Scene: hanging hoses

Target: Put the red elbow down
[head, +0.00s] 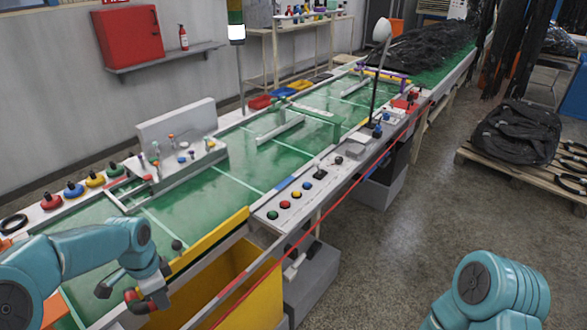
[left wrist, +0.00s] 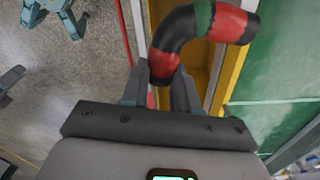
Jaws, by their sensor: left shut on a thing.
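The red elbow (left wrist: 180,37) is a bent piece of pipe with red, black and green bands. My left gripper (left wrist: 162,92) is shut on one end of it; the other end points right in the left wrist view. In the head view my left gripper (head: 153,292) is at the bottom left, and the red elbow (head: 131,296) shows at its tip, partly hidden by the gripper. It is held near the bench's front edge, beside the yellow bin. My right arm (head: 492,292) shows at the bottom right, but its gripper is outside the head view.
The yellow bin (head: 240,284) stands at the front of the green-topped bench (head: 205,206). A white fixture (head: 181,152) with small coloured parts stands on the bench. Coloured buttons (head: 297,194) sit along its front rail. Open green surface lies between them. A red line (head: 330,205) runs beside the bench.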

